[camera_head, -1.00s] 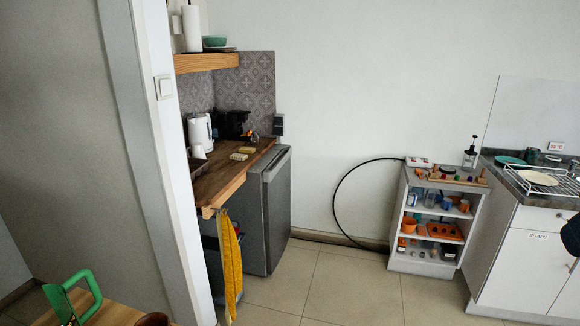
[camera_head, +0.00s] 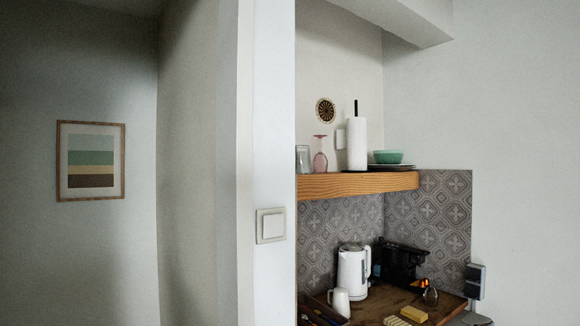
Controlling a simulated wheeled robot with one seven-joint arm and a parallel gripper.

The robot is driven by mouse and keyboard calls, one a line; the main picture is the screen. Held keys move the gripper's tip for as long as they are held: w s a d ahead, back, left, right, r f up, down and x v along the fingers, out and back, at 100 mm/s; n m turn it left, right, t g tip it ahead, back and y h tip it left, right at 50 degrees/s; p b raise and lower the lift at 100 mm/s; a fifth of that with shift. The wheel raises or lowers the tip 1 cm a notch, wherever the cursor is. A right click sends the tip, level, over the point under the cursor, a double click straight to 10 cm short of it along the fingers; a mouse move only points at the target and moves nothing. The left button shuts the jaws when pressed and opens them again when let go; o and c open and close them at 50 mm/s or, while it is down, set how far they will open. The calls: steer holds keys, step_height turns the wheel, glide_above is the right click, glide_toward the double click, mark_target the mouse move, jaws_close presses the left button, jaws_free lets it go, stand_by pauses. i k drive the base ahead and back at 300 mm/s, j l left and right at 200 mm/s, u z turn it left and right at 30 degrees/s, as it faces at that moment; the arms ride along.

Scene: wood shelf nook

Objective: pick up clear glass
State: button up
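A clear glass (camera_head: 303,159) stands upright at the left end of the wooden shelf (camera_head: 358,184), close to the white wall edge. A pink stemmed glass (camera_head: 320,155), which looks upside down, stands just right of it. My gripper does not show in the head view, so its state and its distance from the glass cannot be seen.
A paper towel roll (camera_head: 357,143) and a green bowl (camera_head: 388,156) on dark plates share the shelf. Below, a white kettle (camera_head: 353,271), a white mug (camera_head: 340,302) and a dark machine (camera_head: 402,264) stand on the counter. A wall with a light switch (camera_head: 270,225) borders the nook's left side.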

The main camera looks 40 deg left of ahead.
mark_target(303, 166)
steer(key=u, duration=0.4)
steer(key=i+u, duration=0.1)
steer(key=u, duration=0.3)
steer(key=l+u, duration=0.1)
steer(key=u, duration=0.3)
steer(key=i+l+u, duration=0.1)
steer(key=u, duration=0.35)
